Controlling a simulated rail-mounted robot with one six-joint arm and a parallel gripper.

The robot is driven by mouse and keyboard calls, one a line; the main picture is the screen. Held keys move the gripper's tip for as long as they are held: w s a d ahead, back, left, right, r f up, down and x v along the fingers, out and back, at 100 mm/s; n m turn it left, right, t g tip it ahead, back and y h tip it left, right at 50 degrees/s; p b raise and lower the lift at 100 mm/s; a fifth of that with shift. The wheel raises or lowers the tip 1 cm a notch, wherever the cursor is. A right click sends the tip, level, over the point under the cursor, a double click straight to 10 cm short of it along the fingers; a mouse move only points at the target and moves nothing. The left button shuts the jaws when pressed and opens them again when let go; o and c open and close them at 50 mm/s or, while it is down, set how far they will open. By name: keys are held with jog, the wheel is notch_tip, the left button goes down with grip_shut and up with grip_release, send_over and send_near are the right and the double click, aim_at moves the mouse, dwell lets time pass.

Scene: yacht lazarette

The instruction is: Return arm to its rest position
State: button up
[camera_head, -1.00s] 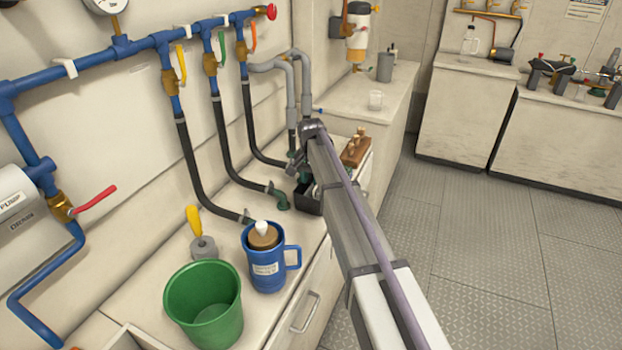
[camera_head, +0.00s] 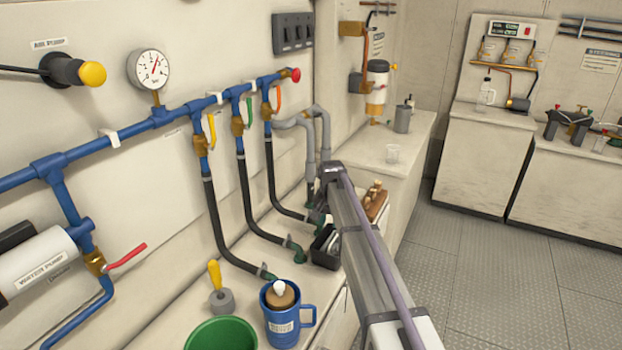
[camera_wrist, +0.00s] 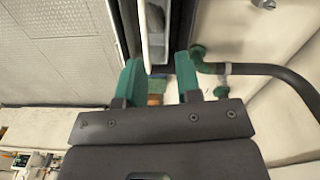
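My arm reaches from the lower right of the head view to the left-hand counter, its far end above a small black bin (camera_head: 325,258). My gripper shows in the wrist view (camera_wrist: 157,62) with two teal fingers spread apart. Nothing is visibly clasped between them. Beyond the fingertips is a dark-edged container with a pale thing inside, probably the black bin. In the head view the fingers are mostly hidden by the arm's end.
A blue mug (camera_head: 283,325), a green bucket (camera_head: 222,335) and a yellow-handled tool (camera_head: 217,288) stand on the near counter. Black hoses (camera_head: 212,215) hang from the blue pipe (camera_head: 140,127) close to my arm. The floor (camera_head: 480,280) is clear.

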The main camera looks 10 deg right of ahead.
jog(key=s+d+n, duration=0.1)
jog(key=s+n, duration=0.1)
jog(key=s, duration=1.5)
jog(key=s+d+r+n+p, duration=0.1)
jog(key=s+n, duration=0.1)
jog(key=s, duration=1.6)
jog(key=shift+d+r+n, duration=0.15)
jog(key=shift+d+n, duration=0.15)
